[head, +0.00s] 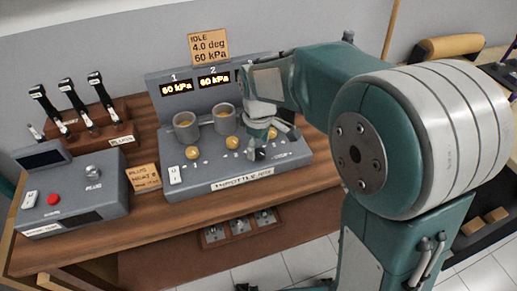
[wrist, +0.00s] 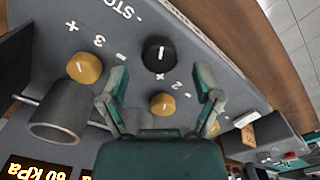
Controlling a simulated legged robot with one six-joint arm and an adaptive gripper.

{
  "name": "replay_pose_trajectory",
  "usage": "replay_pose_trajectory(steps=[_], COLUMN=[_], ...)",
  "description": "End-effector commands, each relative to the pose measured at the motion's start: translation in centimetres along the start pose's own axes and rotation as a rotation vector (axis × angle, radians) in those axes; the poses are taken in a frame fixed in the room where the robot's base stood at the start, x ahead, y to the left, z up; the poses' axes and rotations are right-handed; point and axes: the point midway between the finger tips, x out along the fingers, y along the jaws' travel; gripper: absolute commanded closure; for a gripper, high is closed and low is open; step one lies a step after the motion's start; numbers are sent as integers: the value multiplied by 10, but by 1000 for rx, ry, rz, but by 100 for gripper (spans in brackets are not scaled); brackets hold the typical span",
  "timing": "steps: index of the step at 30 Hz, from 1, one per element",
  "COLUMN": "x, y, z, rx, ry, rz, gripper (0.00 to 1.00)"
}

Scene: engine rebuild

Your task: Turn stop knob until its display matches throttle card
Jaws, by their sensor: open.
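The black stop knob (wrist: 160,54) sits on the grey throttle rig panel (head: 240,175), near the printed "STO" lettering in the wrist view; its pale pointer line faces down in that picture. My gripper (wrist: 162,82) is open, its fingertips apart and just short of the black knob. A brass knob (wrist: 162,104) lies between the fingers in that view. In the head view my gripper (head: 271,132) hangs over the right side of the panel. The throttle card (head: 208,47) reads IDLE, 4.0 deg, 60 kPa. No degree display is visible; my arm covers the rig's right display area.
Displays 1 (head: 176,88) and 2 (head: 214,81) read 60 kPa. Grey cylinders (head: 187,124) stand behind the brass knobs. A grey box with a red button (head: 54,199) and a plug rack (head: 88,135) are at left. A small card (head: 145,178) stands between box and rig.

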Motion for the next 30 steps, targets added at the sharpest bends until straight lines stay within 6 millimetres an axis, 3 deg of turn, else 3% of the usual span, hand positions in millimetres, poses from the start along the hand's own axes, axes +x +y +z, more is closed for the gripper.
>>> replay_pose_trajectory(steps=[6,14,18,19,20,30], x=[18,19,18,18,19,19], y=[0,0,0,0,0,0], z=[1,0,0,0,0,0], rx=[1,1,1,1,1,23], ry=[0,1,1,1,1,0], rz=[0,1,1,1,1,0], gripper=[18,18,80,94,100,100])
